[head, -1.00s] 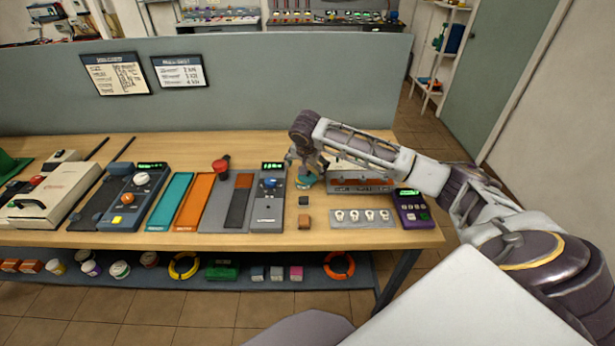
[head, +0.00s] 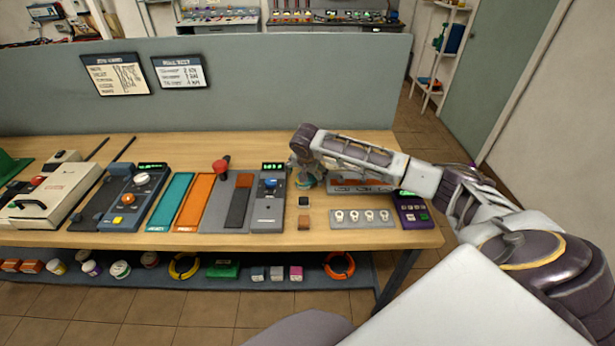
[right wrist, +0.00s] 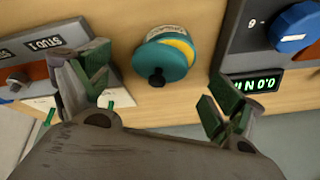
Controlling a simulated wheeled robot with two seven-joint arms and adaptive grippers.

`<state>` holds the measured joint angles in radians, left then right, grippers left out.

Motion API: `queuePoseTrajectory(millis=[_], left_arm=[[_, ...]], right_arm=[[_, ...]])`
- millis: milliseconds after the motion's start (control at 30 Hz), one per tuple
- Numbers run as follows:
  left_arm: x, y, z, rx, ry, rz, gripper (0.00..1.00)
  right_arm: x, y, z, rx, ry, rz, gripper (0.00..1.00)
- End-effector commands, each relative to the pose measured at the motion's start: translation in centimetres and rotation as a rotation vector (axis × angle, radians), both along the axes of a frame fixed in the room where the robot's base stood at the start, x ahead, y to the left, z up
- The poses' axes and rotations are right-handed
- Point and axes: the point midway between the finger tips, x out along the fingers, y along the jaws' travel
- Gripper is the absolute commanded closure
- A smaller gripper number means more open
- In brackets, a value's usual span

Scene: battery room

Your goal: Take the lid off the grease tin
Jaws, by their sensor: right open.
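The grease tin (right wrist: 174,38) stands on the wooden bench, seen from above in the right wrist view. Its round teal lid (right wrist: 158,62) has a dark knob, and a yellow crescent shows beside the lid; I cannot tell whether the lid sits fully on. In the head view the tin (head: 306,181) is a small teal shape, partly hidden by my gripper. My right gripper (head: 303,172) is above the tin. In the right wrist view its open fingers (right wrist: 158,97) are apart, one to each side of the lid, with nothing between them gripped. My left gripper is out of view.
A panel with a blue knob (head: 270,184) stands left of the tin. A grey plate of several white hooks (head: 362,217) and a purple keypad (head: 412,212) lie to the right. Small dark (head: 304,201) and brown (head: 304,223) blocks sit in front. A partition (head: 300,80) stands behind.

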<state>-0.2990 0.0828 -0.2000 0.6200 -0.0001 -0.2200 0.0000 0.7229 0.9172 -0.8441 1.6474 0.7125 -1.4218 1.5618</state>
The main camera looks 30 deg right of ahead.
Motion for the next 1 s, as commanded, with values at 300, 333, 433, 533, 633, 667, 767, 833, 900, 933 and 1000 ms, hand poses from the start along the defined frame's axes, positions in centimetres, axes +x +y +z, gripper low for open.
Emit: queuePoseTrajectory(millis=[300, 333, 433, 533, 633, 667, 767, 833, 900, 933, 1000], left_arm=[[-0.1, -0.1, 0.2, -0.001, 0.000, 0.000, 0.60], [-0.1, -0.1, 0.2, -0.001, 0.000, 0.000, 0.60], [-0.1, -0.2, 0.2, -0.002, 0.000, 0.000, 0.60], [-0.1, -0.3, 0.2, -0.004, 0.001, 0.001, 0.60], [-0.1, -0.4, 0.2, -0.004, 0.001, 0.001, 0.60], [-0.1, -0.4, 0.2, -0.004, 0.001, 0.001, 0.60], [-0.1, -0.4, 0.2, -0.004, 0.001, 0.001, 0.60], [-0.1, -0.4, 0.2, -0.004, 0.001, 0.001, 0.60], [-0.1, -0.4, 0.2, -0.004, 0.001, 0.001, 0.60], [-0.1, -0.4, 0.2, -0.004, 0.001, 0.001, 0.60], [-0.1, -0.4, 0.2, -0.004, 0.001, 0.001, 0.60]], right_arm=[[0.8, -0.5, -2.3, 0.000, 0.001, 0.000, 0.07], [0.9, -0.6, -2.4, 0.000, 0.001, 0.000, 0.07], [0.9, -0.6, -2.5, 0.000, 0.001, 0.000, 0.07], [0.9, -0.6, -2.5, 0.000, 0.000, 0.000, 0.07], [0.9, -0.6, -2.5, 0.000, 0.000, 0.000, 0.07], [0.9, -0.6, -2.5, 0.000, 0.000, 0.000, 0.07], [0.9, -0.6, -2.5, 0.000, 0.000, 0.000, 0.07], [0.9, -0.6, -2.5, 0.000, 0.000, 0.000, 0.12], [0.9, -0.6, -2.5, 0.000, 0.000, 0.000, 0.21], [0.9, -0.6, -2.4, 0.000, 0.000, 0.000, 0.25], [0.9, -0.6, -2.4, 0.000, 0.000, 0.000, 0.34]])
